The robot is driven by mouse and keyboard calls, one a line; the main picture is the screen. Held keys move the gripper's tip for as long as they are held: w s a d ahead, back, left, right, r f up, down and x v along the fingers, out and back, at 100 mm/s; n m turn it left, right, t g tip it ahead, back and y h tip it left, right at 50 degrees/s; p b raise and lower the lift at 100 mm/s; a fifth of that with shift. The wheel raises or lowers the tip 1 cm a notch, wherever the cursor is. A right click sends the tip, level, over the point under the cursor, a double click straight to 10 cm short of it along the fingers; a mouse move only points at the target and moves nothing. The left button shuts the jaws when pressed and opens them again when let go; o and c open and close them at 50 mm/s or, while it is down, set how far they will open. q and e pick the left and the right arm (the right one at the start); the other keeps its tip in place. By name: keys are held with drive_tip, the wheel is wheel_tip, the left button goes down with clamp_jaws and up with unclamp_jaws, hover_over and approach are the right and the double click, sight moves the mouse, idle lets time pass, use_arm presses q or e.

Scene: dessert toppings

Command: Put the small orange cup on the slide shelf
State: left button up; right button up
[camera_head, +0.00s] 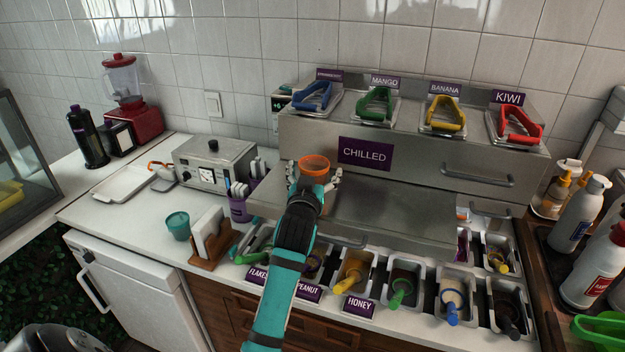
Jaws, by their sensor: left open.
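The small orange cup (314,164) is at the left end of the metal slide shelf (400,212), below the CHILLED sign. It looks upright. My left gripper (315,176) reaches up to it from the front, its fingers open on either side of the cup. The lower part of the cup is hidden by the gripper, so I cannot tell whether it rests on the shelf. My right gripper is not in view.
The chilled unit (310,130) stands right behind the cup, with colored tongs on top. Topping bins with ladles (352,272) line the counter below the shelf. A teal cup (178,224) stands at left. The shelf's middle and right are clear.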

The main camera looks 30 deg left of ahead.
use_arm(q)
drive_tip(key=b+v, duration=0.3)
drive_tip(key=v, duration=0.9)
drive_tip(key=shift+r, duration=0.1)
